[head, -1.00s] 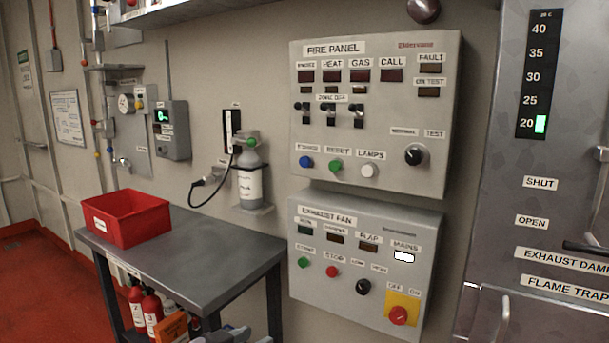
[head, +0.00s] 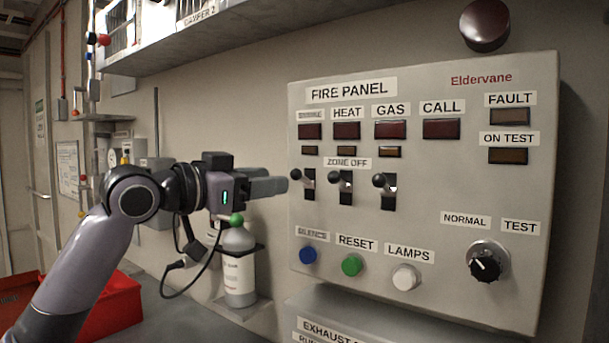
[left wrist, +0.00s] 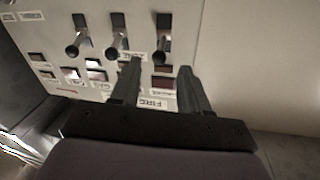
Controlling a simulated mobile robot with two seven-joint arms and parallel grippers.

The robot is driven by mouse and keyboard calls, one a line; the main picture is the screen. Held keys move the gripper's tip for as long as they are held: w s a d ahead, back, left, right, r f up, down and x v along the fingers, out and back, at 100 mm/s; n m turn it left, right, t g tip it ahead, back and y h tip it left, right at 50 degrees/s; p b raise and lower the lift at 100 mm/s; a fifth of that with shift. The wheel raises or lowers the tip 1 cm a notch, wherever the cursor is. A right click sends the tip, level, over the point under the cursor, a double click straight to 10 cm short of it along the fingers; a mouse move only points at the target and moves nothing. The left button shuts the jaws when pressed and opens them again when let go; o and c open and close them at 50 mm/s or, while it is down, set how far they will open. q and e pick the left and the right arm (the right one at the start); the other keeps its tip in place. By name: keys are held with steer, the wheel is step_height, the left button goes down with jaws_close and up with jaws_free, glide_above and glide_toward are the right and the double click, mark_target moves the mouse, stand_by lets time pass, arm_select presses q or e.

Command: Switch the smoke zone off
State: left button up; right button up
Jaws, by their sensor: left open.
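The fire panel (head: 420,215) is a grey wall box with a row of three ZONE OFF toggle switches. The leftmost one, the smoke zone switch (head: 308,180), sits below the smoke lamp (head: 310,130); its small label is blurred. All three levers look alike, with knobs near the top of their slots. My left gripper (head: 286,185) is just left of the smoke switch, its fingers pointing at it. In the left wrist view, which is upside down, the open, empty fingers (left wrist: 159,68) are on either side of the smoke switch's column (left wrist: 163,45). Contact cannot be told. My right gripper is out of view.
The heat switch (head: 346,187) and gas switch (head: 385,190) are close beside the smoke switch. Silence, reset and lamps buttons lie below. A gas bottle (head: 239,270) stands on a wall bracket, and a red bin (head: 110,305) is at lower left.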

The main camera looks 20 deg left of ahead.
mark_target(291, 175)
arm_select(q)
steer(key=shift+w+d+r, duration=0.1)
steer(key=shift+w+r, duration=0.05)
steer(key=shift+r, duration=0.15)
steer(key=shift+w+d+r, duration=0.1)
steer(key=shift+w+d, duration=0.15)
steer(key=shift+w, duration=0.05)
steer(key=p+x, duration=0.2)
steer(key=x, duration=0.2)
steer(key=shift+w+d, duration=0.15)
steer(key=shift+w, duration=0.1)
steer(key=shift+w+d, duration=0.3)
steer(key=shift+w, duration=0.2)
jaws_close()
